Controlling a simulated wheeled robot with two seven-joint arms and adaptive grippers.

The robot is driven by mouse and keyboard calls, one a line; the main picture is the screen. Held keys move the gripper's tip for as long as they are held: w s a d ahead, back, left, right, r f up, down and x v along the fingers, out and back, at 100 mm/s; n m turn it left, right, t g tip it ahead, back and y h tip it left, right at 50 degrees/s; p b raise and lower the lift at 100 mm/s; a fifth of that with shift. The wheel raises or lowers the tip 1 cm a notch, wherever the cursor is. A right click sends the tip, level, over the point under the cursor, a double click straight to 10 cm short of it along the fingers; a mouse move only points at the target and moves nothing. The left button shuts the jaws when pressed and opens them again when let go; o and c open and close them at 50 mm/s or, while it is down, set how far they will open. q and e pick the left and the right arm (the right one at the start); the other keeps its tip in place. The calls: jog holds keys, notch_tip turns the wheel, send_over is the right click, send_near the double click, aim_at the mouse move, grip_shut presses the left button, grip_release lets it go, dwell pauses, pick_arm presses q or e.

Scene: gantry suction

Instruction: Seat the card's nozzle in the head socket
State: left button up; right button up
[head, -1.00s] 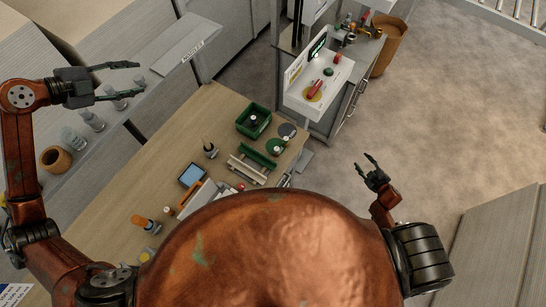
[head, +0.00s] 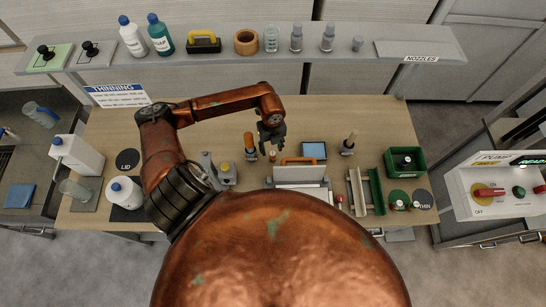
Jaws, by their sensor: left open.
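My left gripper (head: 271,142) hangs above the workbench (head: 225,120), open with nothing visible between its fingers. An orange-handled tool (head: 249,146) stands just left of it, and a small dark tablet (head: 314,150) lies to its right. I cannot pick out the card or the head socket for certain. A white case with an orange handle (head: 300,173) sits below the gripper. My right gripper is out of view.
A green rail fixture (head: 375,190) and a green bin (head: 405,160) stand at the bench's right. A pump control box (head: 500,190) is farther right. White jugs, one here (head: 78,155), stand at the left. The back part of the bench is mostly clear.

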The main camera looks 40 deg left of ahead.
aim_at(273, 153)
pick_arm(q)
jog(key=f, duration=0.1)
jog(key=f+p, duration=0.1)
jog(key=f, duration=0.1)
jog(key=d+f, duration=0.1)
jog(key=f, duration=0.1)
jog(key=shift+s+p, duration=0.2)
jog(key=shift+p, duration=0.1)
jog(key=shift+a+f, duration=0.1)
jog(key=shift+f, duration=0.3)
jog(key=shift+c, duration=0.3)
grip_shut()
